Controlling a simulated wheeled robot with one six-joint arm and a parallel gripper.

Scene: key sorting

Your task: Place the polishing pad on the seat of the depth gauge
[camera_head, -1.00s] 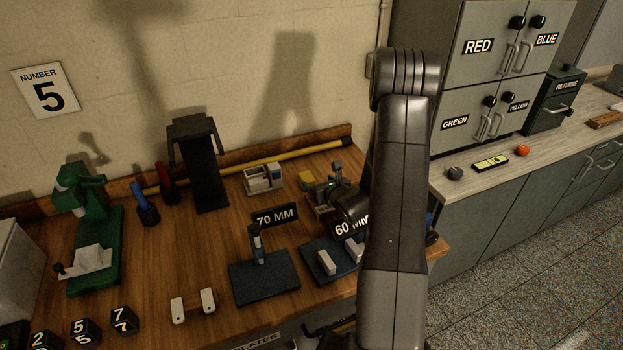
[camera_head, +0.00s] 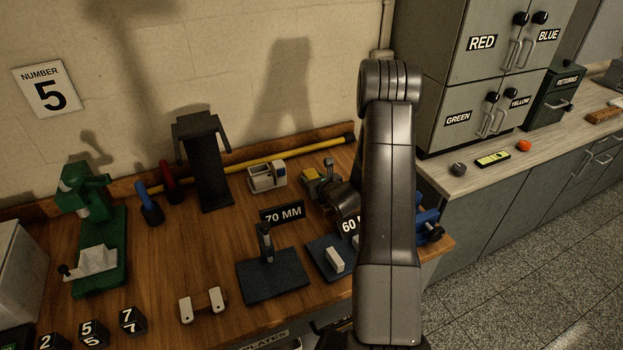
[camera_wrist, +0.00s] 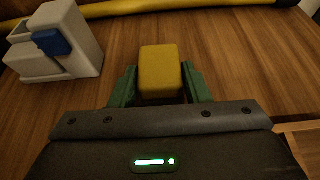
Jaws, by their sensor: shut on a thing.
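A yellow block (camera_wrist: 160,68), which I take to be the polishing pad, sits between the green fingers of my gripper (camera_wrist: 160,85) in the wrist view. The fingers are shut on its two sides. In the head view my gripper (camera_head: 318,181) is toward the back right of the wooden bench, right of a white holder (camera_head: 256,181). Two dark gauge stands are nearer the front: one (camera_head: 268,285) behind which a 70 MM sign stands, and one (camera_head: 322,262) by a 60 MM sign, partly hidden by my arm. I cannot tell which part is the depth gauge's seat.
The white holder with its blue piece (camera_wrist: 52,42) is close at upper left in the wrist view. A yellow pole (camera_head: 285,157) lies along the back. A black stand (camera_head: 205,165) and green press (camera_head: 95,235) stand left.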

